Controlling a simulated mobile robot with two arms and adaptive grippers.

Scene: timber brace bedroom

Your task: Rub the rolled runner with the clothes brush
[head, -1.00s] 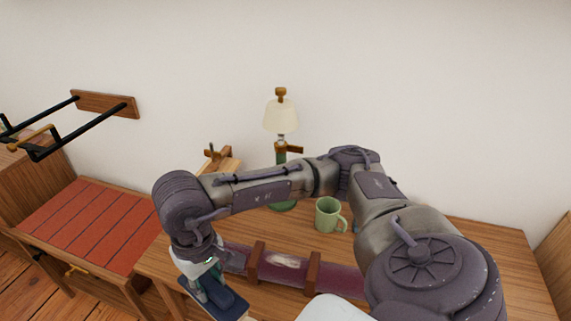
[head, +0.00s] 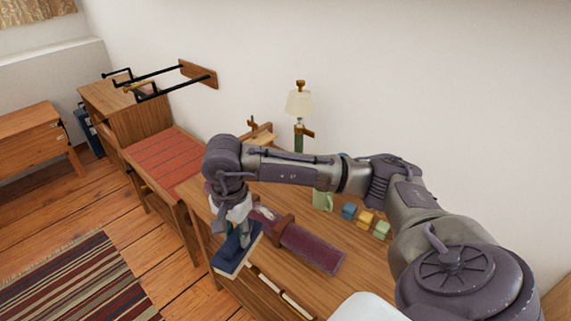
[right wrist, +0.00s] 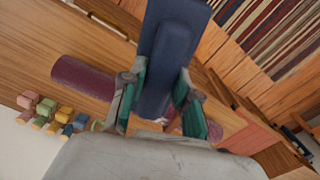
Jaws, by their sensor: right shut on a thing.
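The clothes brush (head: 238,256) has a dark blue back and a pale underside. My right gripper (head: 243,236) is shut on it and holds it tilted, near the desk's front edge. The right wrist view shows the brush (right wrist: 172,45) between the green fingers. The rolled runner (head: 312,250) is a maroon roll lying along the desk, with a wooden brace around it and a pale patch near its left part. The brush appears in front of the runner's left end and apart from it; my wrist hides part of that end. My left gripper is out of view.
On the wooden desk (head: 283,282), a green mug (head: 322,201) and several coloured blocks (head: 366,218) stand behind the runner. A lamp (head: 299,104) stands at the back. A red slatted bench (head: 168,158) is left of the desk; a striped rug (head: 75,280) lies on the floor.

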